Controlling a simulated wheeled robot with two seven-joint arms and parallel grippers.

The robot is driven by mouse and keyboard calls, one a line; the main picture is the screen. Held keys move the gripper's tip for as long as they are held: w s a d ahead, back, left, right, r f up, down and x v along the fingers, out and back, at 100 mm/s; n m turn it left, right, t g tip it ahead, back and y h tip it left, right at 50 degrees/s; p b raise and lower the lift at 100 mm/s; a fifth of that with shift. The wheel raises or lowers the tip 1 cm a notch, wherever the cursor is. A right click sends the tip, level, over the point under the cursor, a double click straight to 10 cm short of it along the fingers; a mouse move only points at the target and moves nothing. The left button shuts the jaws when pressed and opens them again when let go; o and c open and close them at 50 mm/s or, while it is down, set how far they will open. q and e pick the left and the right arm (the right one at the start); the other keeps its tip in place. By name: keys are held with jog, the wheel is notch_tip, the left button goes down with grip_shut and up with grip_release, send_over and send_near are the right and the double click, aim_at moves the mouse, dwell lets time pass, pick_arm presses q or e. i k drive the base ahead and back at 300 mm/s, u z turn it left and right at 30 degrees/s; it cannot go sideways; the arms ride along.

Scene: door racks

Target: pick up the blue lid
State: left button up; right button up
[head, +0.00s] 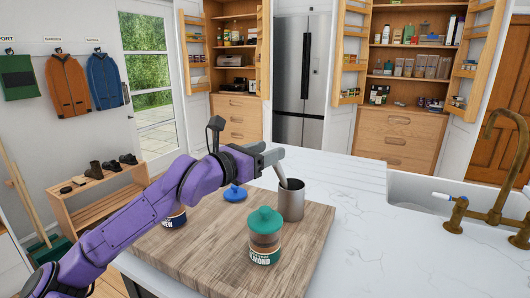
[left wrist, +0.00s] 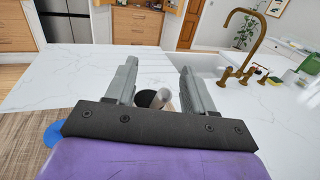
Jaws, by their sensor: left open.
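The blue lid (head: 235,193) lies knob up on the wooden board, left of the grey metal cup and just below my left forearm in the picture. A blue patch at the lower left of the left wrist view, which looks like the lid (left wrist: 54,133), is partly hidden by my gripper's mount. My left gripper (head: 275,158) is open and empty, raised above the board near the cup, to the right of the lid. In the left wrist view its two fingers (left wrist: 158,75) stand apart. My right gripper is not in view.
The grey metal cup (head: 291,201) holds a utensil (head: 281,174). A teal-lidded almond jar (head: 264,240) stands in front of it on the board (head: 205,256). A blue-labelled jar (head: 176,221) is partly hidden behind my arm. The white counter (head: 370,235) is clear up to the sink (head: 430,200).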

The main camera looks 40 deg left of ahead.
aim_at(235, 193)
jog(key=k, duration=1)
